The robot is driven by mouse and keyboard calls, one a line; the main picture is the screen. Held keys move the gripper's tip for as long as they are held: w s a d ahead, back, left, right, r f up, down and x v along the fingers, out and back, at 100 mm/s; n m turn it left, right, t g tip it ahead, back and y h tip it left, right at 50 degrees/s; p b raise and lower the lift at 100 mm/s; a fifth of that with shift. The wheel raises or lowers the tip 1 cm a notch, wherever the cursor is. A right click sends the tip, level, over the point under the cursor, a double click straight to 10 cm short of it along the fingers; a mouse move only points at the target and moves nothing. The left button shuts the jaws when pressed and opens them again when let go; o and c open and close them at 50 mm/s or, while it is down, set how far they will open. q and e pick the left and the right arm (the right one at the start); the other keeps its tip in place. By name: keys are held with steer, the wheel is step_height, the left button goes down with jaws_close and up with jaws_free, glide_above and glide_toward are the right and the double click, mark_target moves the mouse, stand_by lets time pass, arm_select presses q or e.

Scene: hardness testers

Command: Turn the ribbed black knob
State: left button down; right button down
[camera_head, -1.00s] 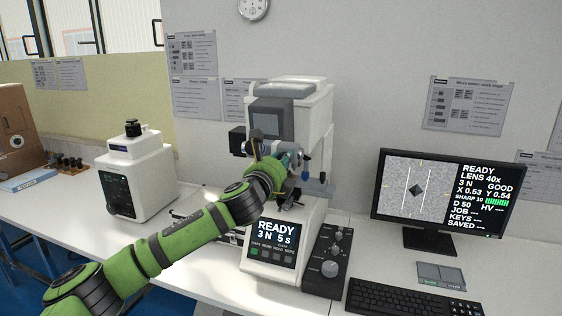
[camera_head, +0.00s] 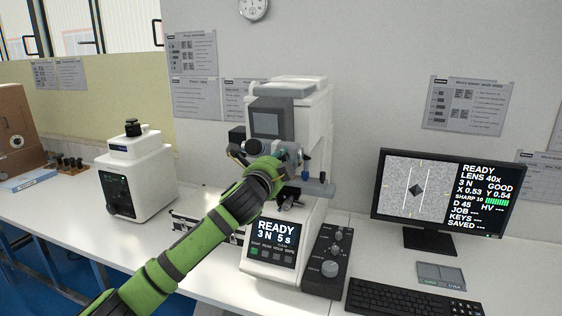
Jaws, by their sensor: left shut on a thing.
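The hardness tester (camera_head: 315,110) stands on the bench in the middle, with a dark screen on its head and a lit READY panel (camera_head: 274,238) on its base. My left gripper (camera_head: 251,147) is at the front of the tester's head, below the dark screen. It is shut on the ribbed black knob there, which my own wrist and fingers mostly hide. The monitor (camera_head: 440,200) shows an indent between two white lines and reads D 45. My right gripper is not in view.
A black control box (camera_head: 328,262) with several knobs stands right of the tester's base. A keyboard (camera_head: 405,300) and a small grey pad (camera_head: 441,276) lie before the monitor. Another white instrument (camera_head: 137,177) stands at the left.

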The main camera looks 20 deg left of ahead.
arm_select(q)
steer(key=n, duration=0.4)
steer(key=shift+r+n, duration=0.1)
steer(key=shift+n, duration=2.2)
steer(key=c, duration=1)
jaws_free()
steer(key=shift+c, duration=0.2)
steer(key=s, duration=1.2)
steer(key=shift+a, duration=0.3)
